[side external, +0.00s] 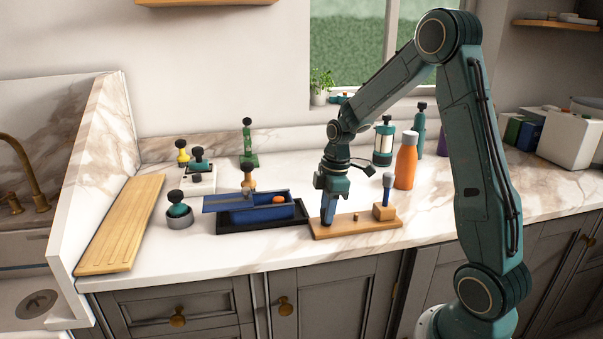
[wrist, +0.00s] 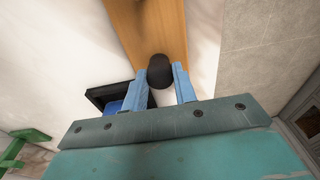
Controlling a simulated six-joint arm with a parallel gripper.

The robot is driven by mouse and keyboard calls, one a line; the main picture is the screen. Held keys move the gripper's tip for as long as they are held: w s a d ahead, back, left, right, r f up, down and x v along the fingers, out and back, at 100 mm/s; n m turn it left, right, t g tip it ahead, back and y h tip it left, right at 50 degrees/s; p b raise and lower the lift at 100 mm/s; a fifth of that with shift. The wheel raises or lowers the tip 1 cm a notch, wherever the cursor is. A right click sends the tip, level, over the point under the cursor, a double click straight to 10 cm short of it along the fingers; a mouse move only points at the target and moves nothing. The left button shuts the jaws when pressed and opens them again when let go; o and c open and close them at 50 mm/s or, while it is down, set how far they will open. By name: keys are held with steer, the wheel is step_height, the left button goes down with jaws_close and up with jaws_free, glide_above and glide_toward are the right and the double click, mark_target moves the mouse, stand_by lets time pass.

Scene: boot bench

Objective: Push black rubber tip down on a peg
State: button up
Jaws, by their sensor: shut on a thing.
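A wooden board (side external: 357,229) lies on the counter near its front edge. My gripper (side external: 328,214) points down over the board's left end, with its blue fingers low and close to the wood. In the wrist view, my gripper (wrist: 160,80) is shut on a round black rubber tip (wrist: 160,68), held between the fingertips over the board (wrist: 150,22). Whether a peg is under the tip is hidden. A short peg (side external: 355,217) stands bare on the board, to the right of my gripper.
A wooden block (side external: 384,212) with a blue upright tool (side external: 388,187) stands at the board's right end. A blue box (side external: 262,214) in a black tray (side external: 232,229) is close on the left. An orange bottle (side external: 406,160) stands behind. Counter in front of the board is clear.

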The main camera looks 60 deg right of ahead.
steer(key=shift+f, duration=0.15)
steer(key=o, duration=1.5)
steer(key=shift+r, duration=3.5)
steer(key=shift+r, duration=0.1)
